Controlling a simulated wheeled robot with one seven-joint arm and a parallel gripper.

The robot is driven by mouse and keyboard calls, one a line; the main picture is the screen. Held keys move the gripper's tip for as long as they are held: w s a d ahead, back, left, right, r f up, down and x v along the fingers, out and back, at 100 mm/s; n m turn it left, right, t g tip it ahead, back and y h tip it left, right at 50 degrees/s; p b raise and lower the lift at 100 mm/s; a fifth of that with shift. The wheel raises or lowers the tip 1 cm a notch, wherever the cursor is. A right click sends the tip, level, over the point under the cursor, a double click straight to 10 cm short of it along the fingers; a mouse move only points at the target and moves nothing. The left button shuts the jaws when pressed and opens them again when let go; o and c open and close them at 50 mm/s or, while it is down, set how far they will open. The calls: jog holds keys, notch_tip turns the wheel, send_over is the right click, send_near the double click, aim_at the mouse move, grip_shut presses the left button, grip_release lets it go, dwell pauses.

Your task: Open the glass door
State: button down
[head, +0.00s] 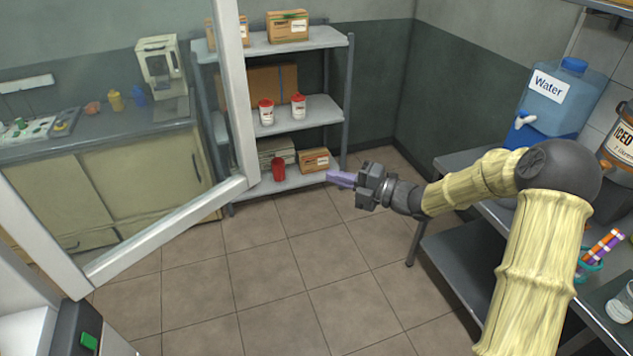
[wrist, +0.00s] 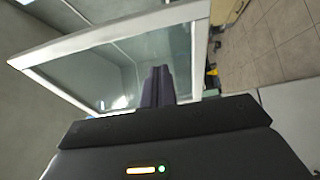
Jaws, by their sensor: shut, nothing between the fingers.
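The glass door (head: 240,95) has a white frame and a clear pane. It fills the left of the head view, its bottom rail running diagonally from the lower left to a corner near the shelf. Its upright edge stands left of my gripper (head: 341,179), with a visible gap in the picture. My gripper's purple fingers are shut and empty, pointing left. In the wrist view the fingers (wrist: 158,86) show in front of the pane and white frame (wrist: 110,38). I cannot tell how far they are from the glass. No handle is clear.
A metal shelf (head: 312,118) with boxes and jars stands behind. A counter (head: 60,150) with a coffee machine (head: 163,66) shows through the pane. A metal table (head: 455,160) with a water dispenser (head: 562,97) is at right. The tiled floor (head: 285,270) is clear.

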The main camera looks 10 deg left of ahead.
jog(key=s+d+f+m+t+h, duration=0.1)
jog(key=d+f+m+t+h, duration=0.1)
jog(key=d+m+h, duration=0.6)
jog(key=s+d+f+m+t+h, duration=0.2)
jog(key=d+m+h, duration=0.3)
jog(key=m, duration=0.4)
jog(key=s+d+f+m+g+h, duration=0.1)
jog(key=s+d+m+g+h, duration=0.1)
jog(key=s+m, duration=0.5)
jog(key=s+d+f+m+g+h, duration=0.1)
jog(key=s+d+m+g, duration=0.3)
jog(key=s+m, duration=0.4)
jog(key=s+d+h, duration=0.1)
jog(key=s, duration=0.5)
jog(key=shift+s+m+g, duration=0.2)
jog(key=shift+m+g, duration=0.1)
